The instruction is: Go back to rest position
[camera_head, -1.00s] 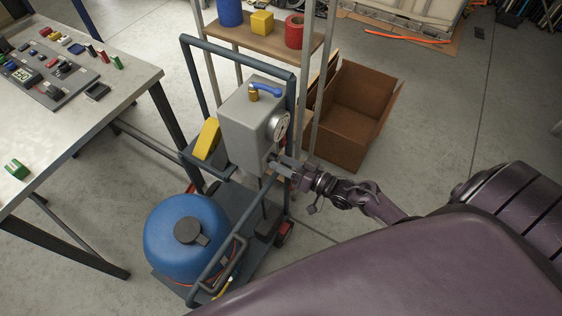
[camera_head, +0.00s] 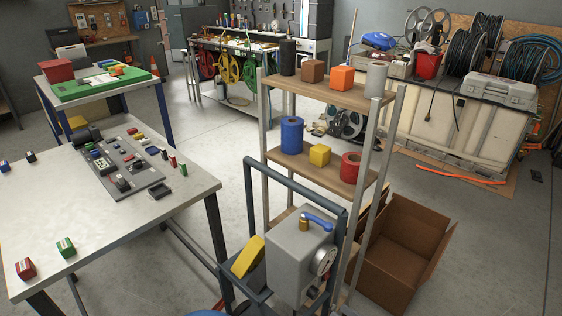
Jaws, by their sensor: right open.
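My right gripper (camera_head: 317,298) shows only in small part at the bottom edge, beside the lower right of the grey box (camera_head: 293,258) on the cart. It is open, with nothing seen between its fingers. The rest of my right arm is out of view. My left gripper is not in view. The grey box has a blue-handled valve (camera_head: 318,222) on top and a round gauge (camera_head: 323,260) on its right side.
The cart's dark frame (camera_head: 250,215) stands close in front. A shelf rack (camera_head: 330,95) with cans and blocks rises behind it. An open cardboard box (camera_head: 405,250) sits to the right. A work table (camera_head: 95,215) is at left.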

